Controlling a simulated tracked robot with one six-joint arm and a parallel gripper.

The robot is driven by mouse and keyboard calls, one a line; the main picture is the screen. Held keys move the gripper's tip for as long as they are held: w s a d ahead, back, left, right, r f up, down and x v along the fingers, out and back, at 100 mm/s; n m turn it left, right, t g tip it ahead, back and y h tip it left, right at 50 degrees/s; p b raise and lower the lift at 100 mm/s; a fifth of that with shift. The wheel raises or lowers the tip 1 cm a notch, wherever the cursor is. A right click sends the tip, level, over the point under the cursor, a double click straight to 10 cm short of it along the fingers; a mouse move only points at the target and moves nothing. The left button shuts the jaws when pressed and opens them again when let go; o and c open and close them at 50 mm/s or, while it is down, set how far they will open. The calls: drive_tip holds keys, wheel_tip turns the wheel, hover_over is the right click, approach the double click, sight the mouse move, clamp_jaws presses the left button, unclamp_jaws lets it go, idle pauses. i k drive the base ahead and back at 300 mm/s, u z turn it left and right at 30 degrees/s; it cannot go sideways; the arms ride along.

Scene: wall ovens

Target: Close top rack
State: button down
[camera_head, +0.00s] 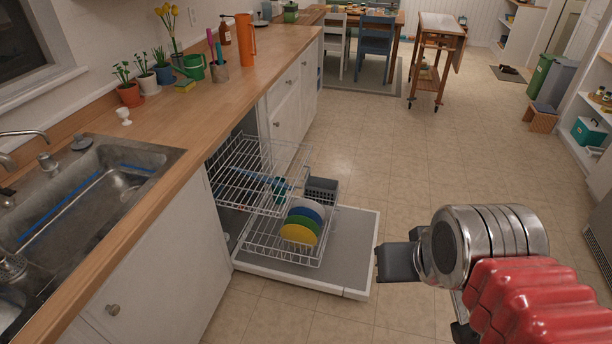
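The top rack (262,160) is a white wire rack, pulled out of the dishwasher under the wooden counter. It looks empty, though a bluish item shows near or through its wires. The lower rack (262,245) is also out and holds several coloured plates (303,222) and a grey basket (321,190). The dishwasher door (345,255) lies open and flat near the floor. My gripper (392,262) is at the lower right, to the right of the door and apart from both racks. Its dark fingers are partly hidden behind the metal wrist, so their opening does not show.
The counter (225,100) with a sink (85,190) runs along the left, with potted plants and an orange bottle on it. The tiled floor (365,150) right of the racks is clear. A wheeled cart (437,60) stands farther back.

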sight(260, 175)
drive_tip(key=z, duration=0.1)
drive_tip(key=i, duration=1.2)
drive_tip(key=u, duration=0.85)
drive_tip(key=k, duration=0.6)
drive_tip(key=u, duration=0.5)
drive_tip(key=k, duration=0.75)
drive_tip(key=u, duration=0.55)
drive_tip(key=i, duration=0.9)
drive_tip(key=u, duration=0.15)
